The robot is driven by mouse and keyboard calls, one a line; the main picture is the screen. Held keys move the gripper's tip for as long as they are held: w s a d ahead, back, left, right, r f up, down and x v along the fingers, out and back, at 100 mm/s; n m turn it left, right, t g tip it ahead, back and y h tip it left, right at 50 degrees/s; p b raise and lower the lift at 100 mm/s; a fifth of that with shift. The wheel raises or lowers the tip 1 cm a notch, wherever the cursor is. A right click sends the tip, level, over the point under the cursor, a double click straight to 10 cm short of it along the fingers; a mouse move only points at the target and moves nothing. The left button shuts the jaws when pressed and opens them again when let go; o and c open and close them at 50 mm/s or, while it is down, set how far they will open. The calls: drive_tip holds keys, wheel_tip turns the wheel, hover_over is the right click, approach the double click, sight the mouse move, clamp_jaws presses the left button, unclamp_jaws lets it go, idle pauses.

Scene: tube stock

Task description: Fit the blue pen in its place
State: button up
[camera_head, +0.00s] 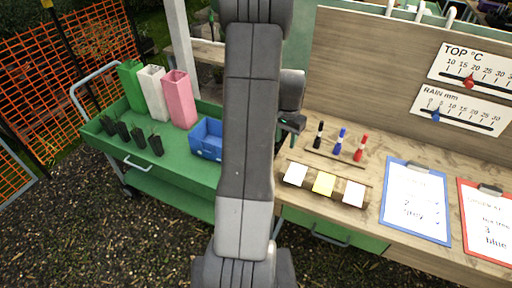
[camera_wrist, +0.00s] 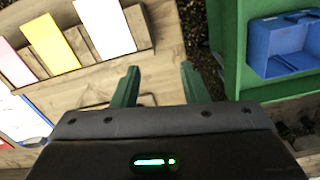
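The blue pen (camera_head: 340,140) stands about upright on the wooden bench, between the black pen (camera_head: 319,135) and the red pen (camera_head: 360,148). The three are in a row along a low wooden strip; I cannot tell how the blue pen's lower end is seated. My gripper (camera_head: 291,123) is left of the pens, partly hidden behind my arm. In the wrist view my gripper (camera_wrist: 160,68) is open, with two green fingers apart and nothing between them. No pen shows in the wrist view.
White and yellow cards (camera_head: 324,184) stand in front of the pens. A blue-framed clipboard (camera_head: 416,235) lies to the right. A green cart (camera_head: 150,178) at left holds a blue bin (camera_head: 206,140), tall containers (camera_head: 179,100) and small black pots. A gap separates bench and cart.

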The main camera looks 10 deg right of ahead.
drive_tip(key=w+a+f+n, duration=0.2)
drive_tip(key=a+f+n, duration=0.2)
drive_tip(key=a, duration=0.5)
drive_tip(key=shift+w+f, duration=0.2)
drive_tip(key=shift+f, duration=0.5)
drive_tip(key=shift+d+r, duration=0.1)
drive_tip(key=s+d+r+m, duration=0.2)
drive_tip(key=d+r+m, duration=0.2)
drive_tip(key=d, duration=0.4)
drive_tip(key=s+d+r+m, duration=0.3)
drive_tip(key=d+r, duration=0.2)
drive_tip(key=d, duration=0.4)
drive_tip(key=shift+s+d+r+m, duration=0.2)
drive_tip(key=shift+s+r+m, duration=0.05)
drive_tip(key=shift+r+m, duration=0.15)
drive_tip(key=shift+f, duration=0.1)
